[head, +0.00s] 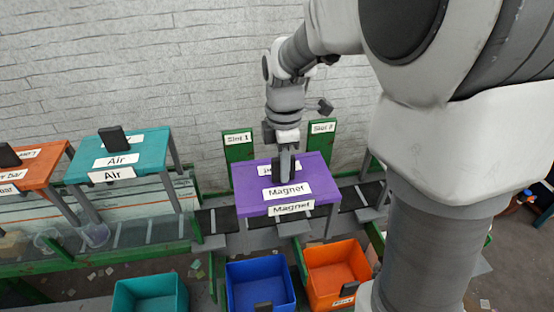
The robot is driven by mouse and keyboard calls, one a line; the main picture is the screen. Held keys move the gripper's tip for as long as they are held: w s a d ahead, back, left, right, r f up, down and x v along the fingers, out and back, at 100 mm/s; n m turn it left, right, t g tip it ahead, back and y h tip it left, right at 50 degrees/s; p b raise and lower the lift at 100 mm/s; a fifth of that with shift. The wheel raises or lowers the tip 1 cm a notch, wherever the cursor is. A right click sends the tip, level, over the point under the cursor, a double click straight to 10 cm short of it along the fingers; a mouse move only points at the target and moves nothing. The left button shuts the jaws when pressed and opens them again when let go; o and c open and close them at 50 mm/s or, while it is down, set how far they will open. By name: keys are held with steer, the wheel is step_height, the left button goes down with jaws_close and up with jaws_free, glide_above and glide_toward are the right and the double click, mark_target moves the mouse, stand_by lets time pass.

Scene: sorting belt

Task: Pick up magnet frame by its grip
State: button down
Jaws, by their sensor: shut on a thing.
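The magnet frame (250,196) is a purple table-like frame with white "Magnet" labels and grey legs, near the middle of the head view. A dark upright grip stands on its top. My gripper (286,165) reaches down from above and is shut on this grip, which it partly hides. The frame looks level and sits over the belt in front of the slot signs. I cannot tell whether its legs bear on the belt structure or hang clear.
A teal "Air" frame (148,146) and an orange frame (32,172) stand to the left. Green signs Slot 1 (238,150) and a second slot (321,139) stand behind. Teal (150,292), blue (238,278) and orange (318,256) bins are in front.

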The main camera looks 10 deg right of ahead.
steer(key=s, duration=1.3)
